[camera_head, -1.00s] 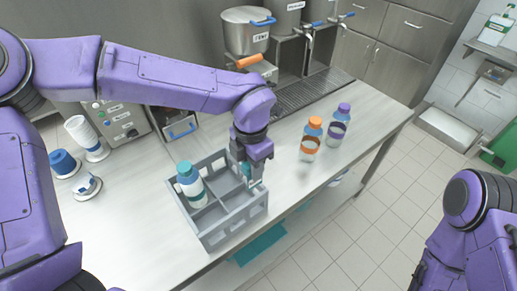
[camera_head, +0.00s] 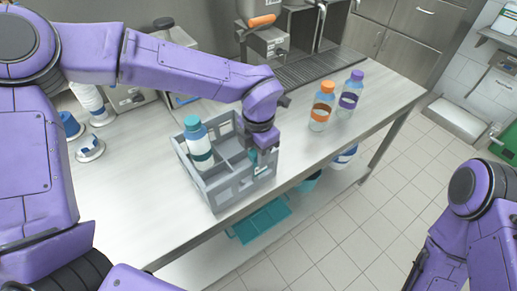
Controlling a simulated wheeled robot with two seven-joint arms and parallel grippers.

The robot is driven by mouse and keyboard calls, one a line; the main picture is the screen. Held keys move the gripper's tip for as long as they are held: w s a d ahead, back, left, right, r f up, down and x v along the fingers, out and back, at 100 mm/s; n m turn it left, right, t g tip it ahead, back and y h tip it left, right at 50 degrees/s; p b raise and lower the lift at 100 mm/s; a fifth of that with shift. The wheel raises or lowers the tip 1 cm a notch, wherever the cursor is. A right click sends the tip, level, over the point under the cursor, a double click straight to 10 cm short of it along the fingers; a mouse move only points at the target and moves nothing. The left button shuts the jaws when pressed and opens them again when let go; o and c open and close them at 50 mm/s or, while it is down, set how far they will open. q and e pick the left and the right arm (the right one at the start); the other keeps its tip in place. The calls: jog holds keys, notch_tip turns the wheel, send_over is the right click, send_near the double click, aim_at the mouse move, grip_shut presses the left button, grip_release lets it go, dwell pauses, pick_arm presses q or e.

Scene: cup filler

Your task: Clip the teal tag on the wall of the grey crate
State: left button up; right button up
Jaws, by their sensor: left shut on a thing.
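The grey crate (camera_head: 226,192) stands near the front edge of the steel counter. A bottle with a teal cap (camera_head: 200,150) stands in its left part. My left gripper (camera_head: 256,160) is at the right end of the crate, close to its wall. It is shut on the teal tag (camera_head: 252,155), of which only a small bit shows beside the fingers. The fingertips are mostly hidden, and I cannot tell whether the tag touches the wall. My right arm is at the lower right, away from the counter; its gripper is not in view.
An orange-capped bottle (camera_head: 322,107) and a purple-capped bottle (camera_head: 350,94) stand right of the crate. A teal tray (camera_head: 262,219) is on the shelf below. The counter (camera_head: 140,200) is clear left of the crate.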

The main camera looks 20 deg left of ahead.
pick_arm(q)
jog(key=shift+f, duration=0.4)
jog(key=shift+w+f, duration=0.15)
jog(key=shift+w, duration=0.2)
jog(key=shift+s, duration=0.25)
jog(key=shift+w+f, duration=0.1)
jog(key=shift+f, duration=0.05)
jog(key=o, duration=1.1)
notch_tip(320, 180, up, 11)
jog(key=shift+f+b, duration=0.2)
jog(key=shift+b, duration=0.5)
